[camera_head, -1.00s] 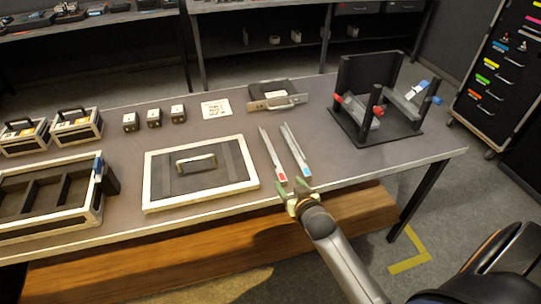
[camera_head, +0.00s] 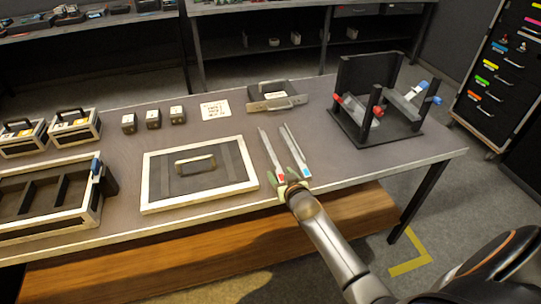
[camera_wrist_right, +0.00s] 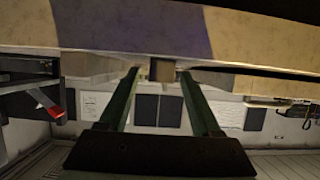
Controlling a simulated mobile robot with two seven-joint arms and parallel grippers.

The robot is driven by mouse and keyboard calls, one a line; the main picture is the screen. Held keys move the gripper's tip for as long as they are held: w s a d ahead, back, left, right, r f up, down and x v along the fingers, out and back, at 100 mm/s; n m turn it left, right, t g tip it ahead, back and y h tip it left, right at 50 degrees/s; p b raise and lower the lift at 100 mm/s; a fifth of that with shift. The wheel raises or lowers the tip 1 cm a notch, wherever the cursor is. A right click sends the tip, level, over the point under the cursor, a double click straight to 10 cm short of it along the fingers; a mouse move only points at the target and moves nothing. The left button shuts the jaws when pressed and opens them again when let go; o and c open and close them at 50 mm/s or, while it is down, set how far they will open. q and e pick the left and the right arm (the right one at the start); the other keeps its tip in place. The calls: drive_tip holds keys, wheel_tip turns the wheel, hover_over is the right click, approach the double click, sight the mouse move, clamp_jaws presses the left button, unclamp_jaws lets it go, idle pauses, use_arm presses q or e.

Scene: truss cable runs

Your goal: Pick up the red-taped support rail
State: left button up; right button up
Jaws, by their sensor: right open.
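The red-taped support rail (camera_head: 269,153) is a long thin grey rail lying on the table, with red tape at its near end. A similar rail with blue tape (camera_head: 294,147) lies just to its right. My right gripper (camera_head: 290,178) is open at the near ends of the two rails, close to the red tape, and overlaps them in the head view. In the right wrist view its green fingers (camera_wrist_right: 160,75) stand apart, with a small brownish block end between the tips; I cannot tell which part it is. My left gripper is not in view.
A dark stand (camera_head: 402,133) with red and blue clamps is at the table's right. A framed panel with a handle (camera_head: 153,201) lies left of the rails. A grey handled tray (camera_head: 260,104) sits behind them.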

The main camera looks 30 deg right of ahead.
clamp_jaws()
idle(0.3)
idle(0.3)
